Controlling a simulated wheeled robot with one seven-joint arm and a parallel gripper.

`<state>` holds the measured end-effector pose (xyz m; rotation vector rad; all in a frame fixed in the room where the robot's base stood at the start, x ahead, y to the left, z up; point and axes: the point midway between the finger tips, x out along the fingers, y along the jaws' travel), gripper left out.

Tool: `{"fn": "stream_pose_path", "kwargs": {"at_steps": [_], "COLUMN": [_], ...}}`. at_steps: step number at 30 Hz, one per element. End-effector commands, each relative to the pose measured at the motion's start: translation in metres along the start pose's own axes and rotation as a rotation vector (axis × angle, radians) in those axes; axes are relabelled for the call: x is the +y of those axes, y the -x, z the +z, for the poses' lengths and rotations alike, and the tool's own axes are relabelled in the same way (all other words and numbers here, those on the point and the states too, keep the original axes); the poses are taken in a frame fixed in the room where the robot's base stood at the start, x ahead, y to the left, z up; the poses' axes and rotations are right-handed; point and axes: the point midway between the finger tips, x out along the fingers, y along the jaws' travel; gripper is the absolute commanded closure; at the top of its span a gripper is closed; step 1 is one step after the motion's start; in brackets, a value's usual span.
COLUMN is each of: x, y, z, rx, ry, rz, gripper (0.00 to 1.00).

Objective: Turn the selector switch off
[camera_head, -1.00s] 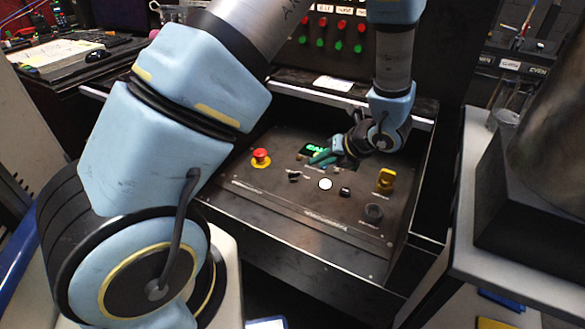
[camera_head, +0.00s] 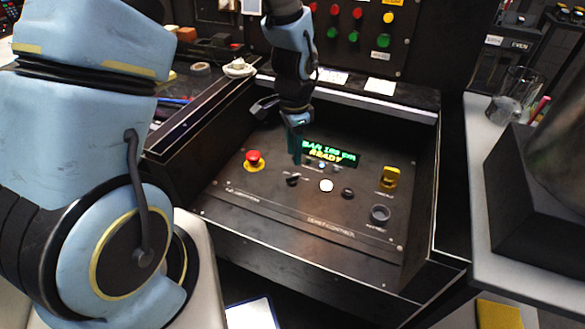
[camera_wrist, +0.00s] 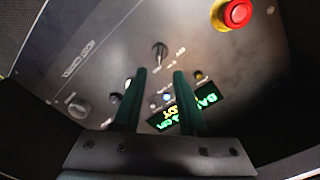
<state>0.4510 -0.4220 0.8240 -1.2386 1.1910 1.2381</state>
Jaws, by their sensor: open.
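The selector switch (camera_head: 292,180) is a small dark knob on the sloping black panel, between the red button and the white button. In the wrist view the switch (camera_wrist: 158,52) lies just beyond my fingertips, roughly midway between them. Which position its handle points to is too small to tell. My gripper (camera_head: 296,162) points down at the panel close above the switch. In the wrist view my gripper (camera_wrist: 159,73) has its two green fingers apart with nothing between them. I cannot tell whether a finger touches the panel.
A red mushroom button (camera_head: 253,158) sits left of the switch. A white button (camera_head: 326,186), a black button (camera_head: 348,193), a grey knob (camera_head: 380,213) and a yellow switch (camera_head: 390,178) are to the right. A lit green display (camera_head: 329,152) is behind. Raised side walls border the panel.

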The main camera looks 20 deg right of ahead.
Motion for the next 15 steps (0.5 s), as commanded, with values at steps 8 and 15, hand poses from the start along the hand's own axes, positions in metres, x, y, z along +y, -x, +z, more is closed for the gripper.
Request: {"fn": "stream_pose_path", "kwargs": {"at_steps": [8,15], "x": [0.001,0.0], "y": [-0.049,-0.07], "z": [0.001,0.0], "rx": [-0.004,-0.001], "ry": [-0.003,-0.004], "rz": [0.003,0.0], "gripper": [0.59,0.59]}}
